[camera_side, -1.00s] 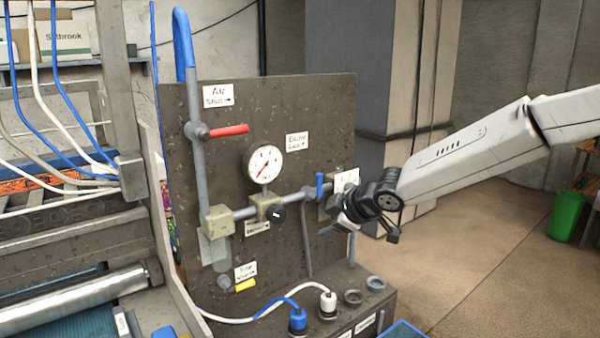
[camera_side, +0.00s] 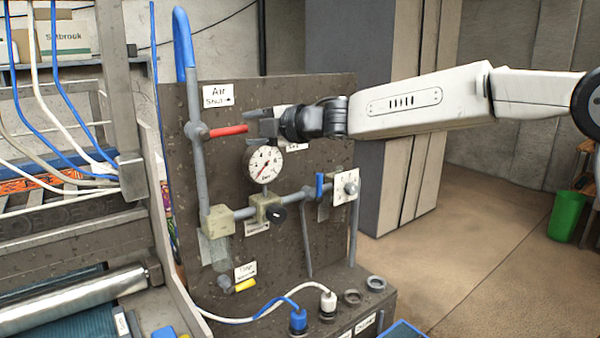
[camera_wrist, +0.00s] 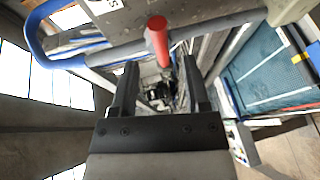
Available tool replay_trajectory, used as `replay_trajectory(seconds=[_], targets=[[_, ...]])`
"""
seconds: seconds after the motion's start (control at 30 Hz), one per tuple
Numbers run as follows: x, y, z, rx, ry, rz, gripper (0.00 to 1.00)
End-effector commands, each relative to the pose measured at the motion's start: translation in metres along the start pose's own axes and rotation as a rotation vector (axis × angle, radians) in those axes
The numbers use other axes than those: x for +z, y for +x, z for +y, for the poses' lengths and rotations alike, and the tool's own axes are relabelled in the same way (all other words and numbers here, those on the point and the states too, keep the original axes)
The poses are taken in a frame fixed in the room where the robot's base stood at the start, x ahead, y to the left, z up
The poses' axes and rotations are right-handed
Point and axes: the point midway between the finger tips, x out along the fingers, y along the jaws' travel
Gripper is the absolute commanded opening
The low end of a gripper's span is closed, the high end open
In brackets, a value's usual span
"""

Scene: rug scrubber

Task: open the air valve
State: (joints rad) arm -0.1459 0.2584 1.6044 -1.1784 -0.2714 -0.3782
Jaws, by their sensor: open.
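The air valve's red lever (camera_side: 228,131) points right from the grey vertical pipe (camera_side: 198,165), below the label reading "Air Shut" (camera_side: 218,95). My gripper (camera_side: 252,128) is open at the lever's free end, in front of the dark panel. In the wrist view the lever (camera_wrist: 158,40) stands beyond the fingertips and lies between the lines of the two fingers of my gripper (camera_wrist: 158,68). No contact between fingers and lever can be made out.
A pressure gauge (camera_side: 264,164) sits just below my gripper. A yellow lever (camera_side: 245,285) is near the panel's bottom. Hoses hang at the left.

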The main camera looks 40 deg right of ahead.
Motion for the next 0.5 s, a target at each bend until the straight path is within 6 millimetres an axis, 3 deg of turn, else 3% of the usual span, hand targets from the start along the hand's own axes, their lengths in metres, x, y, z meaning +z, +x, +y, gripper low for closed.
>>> replay_trajectory(seconds=[0.5], targets=[[0.000,0.041,-0.002,-0.002,0.001,0.000,0.60]])
